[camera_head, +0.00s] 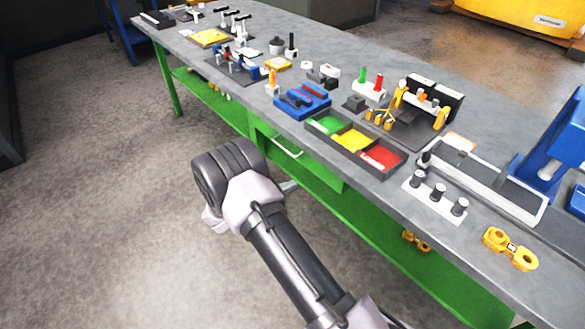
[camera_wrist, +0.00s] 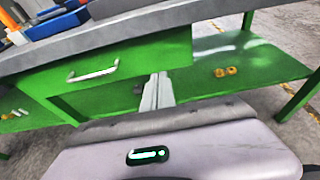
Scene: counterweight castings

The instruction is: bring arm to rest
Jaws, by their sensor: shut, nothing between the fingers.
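My arm reaches up from the bottom of the head view, in front of the workbench and over the floor. My gripper shows in the wrist view (camera_wrist: 158,92), its two fingers shut together with nothing between them. In the head view the fingers are mostly hidden behind my wrist. The fingers point toward the green front of the workbench (camera_head: 480,262), apart from the drawer handle (camera_wrist: 93,73) as far as I can tell.
The grey bench top carries a tray with green, yellow and red compartments (camera_head: 312,125), a blue toolbox (camera_head: 302,100), a white block with black knobs (camera_head: 435,208) and yellow castings (camera_head: 510,249). A yellow casting (camera_wrist: 226,71) lies on the lower shelf. Floor (camera_head: 90,220) at left is clear.

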